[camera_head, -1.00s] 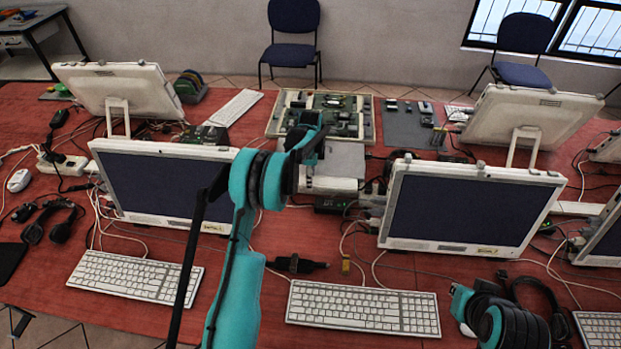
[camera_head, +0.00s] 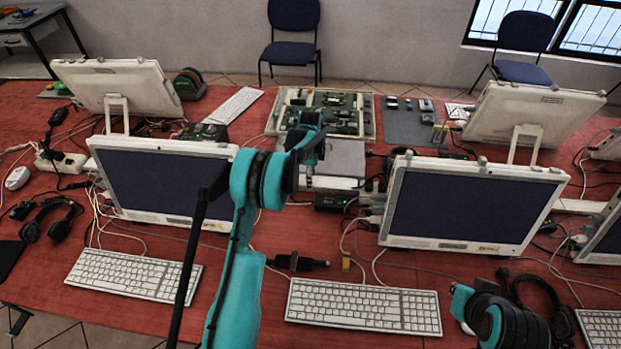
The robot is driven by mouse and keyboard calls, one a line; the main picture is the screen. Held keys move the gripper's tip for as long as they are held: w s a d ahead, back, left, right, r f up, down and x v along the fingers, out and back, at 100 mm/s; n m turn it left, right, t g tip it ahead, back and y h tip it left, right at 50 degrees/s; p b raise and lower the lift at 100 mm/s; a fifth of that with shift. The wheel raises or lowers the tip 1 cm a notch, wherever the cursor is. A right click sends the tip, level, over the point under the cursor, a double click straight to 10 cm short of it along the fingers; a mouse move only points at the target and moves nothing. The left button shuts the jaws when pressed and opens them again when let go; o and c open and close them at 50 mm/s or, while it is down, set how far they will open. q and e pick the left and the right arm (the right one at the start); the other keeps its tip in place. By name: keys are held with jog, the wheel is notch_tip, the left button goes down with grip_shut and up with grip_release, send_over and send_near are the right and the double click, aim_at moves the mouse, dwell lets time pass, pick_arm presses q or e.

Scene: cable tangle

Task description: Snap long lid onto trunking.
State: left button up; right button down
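A pale straight strip, possibly the trunking or its lid, shows in short lengths behind the monitors, one near the middle (camera_head: 334,183) and one at the right (camera_head: 577,207). The monitors and my arm hide much of it, and I cannot tell lid from trunking. My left arm reaches up from the bottom. Its far end, with the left gripper (camera_head: 309,158), is over the middle of the table near the strip. The fingers are small and dark, and their opening is unclear. Part of my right arm shows at the lower right; its gripper is not visible.
Monitors stand at the left (camera_head: 165,185) and right (camera_head: 470,205), with keyboards (camera_head: 362,307) in front. A tray of electronic parts (camera_head: 358,112) lies behind my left arm. Loose cables run between them. Bare red table (camera_head: 265,310) shows between the front keyboards.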

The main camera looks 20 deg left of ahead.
pick_arm(q)
jog(key=shift+f+b, duration=0.35)
jog(key=shift+f, duration=0.15)
jog(key=o, duration=1.8)
jog(key=shift+r, duration=0.1)
jog(key=shift+r+p, duration=1.9)
jog(key=shift+r, duration=1.5)
